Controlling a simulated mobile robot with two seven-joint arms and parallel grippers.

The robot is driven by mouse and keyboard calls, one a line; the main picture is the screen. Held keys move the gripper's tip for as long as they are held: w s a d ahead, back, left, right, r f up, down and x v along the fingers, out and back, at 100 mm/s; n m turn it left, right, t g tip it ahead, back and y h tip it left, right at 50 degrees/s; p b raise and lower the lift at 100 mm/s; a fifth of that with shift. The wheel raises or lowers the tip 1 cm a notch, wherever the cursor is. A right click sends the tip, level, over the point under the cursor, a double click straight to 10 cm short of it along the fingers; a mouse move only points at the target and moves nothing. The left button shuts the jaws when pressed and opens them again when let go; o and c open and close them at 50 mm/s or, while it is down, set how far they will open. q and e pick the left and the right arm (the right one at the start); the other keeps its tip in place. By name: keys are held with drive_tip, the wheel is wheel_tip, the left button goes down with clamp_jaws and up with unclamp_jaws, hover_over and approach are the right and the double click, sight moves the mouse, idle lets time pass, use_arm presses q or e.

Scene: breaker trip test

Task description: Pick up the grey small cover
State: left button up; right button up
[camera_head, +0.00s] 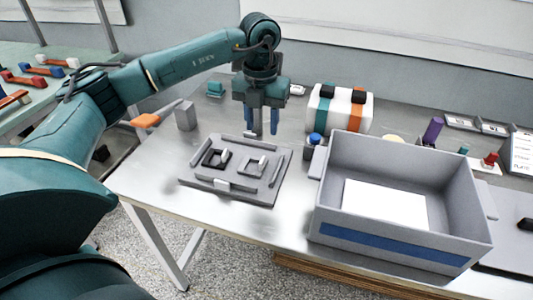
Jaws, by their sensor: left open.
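A flat grey fixture board (232,187) lies on the metal table, with grey bars, a dark square frame (210,158) and a light grey square piece (252,165) on it. A small grey block (185,115) stands on the table behind and left of the board. I cannot tell which grey piece is the small cover. My left gripper (266,130) points down above the back right edge of the board. Its two fingers are apart with nothing between them. My right gripper is not in view.
A large grey bin (475,215) with a white sheet inside stands right of the board. A blue-capped jar (314,139) and a striped white box (341,108) stand behind. An orange-handled tool (147,120) lies at the left edge. The table's front left is clear.

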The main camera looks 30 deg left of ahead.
sight(262, 159)
use_arm(q)
drive_tip(key=f, duration=0.8)
drive_tip(key=f+p, duration=0.1)
drive_tip(key=f, duration=0.4)
drive_tip(key=shift+w+a, duration=0.25)
drive_tip(key=shift+w, duration=0.05)
drive_tip(key=shift+c, duration=0.4)
clamp_jaws()
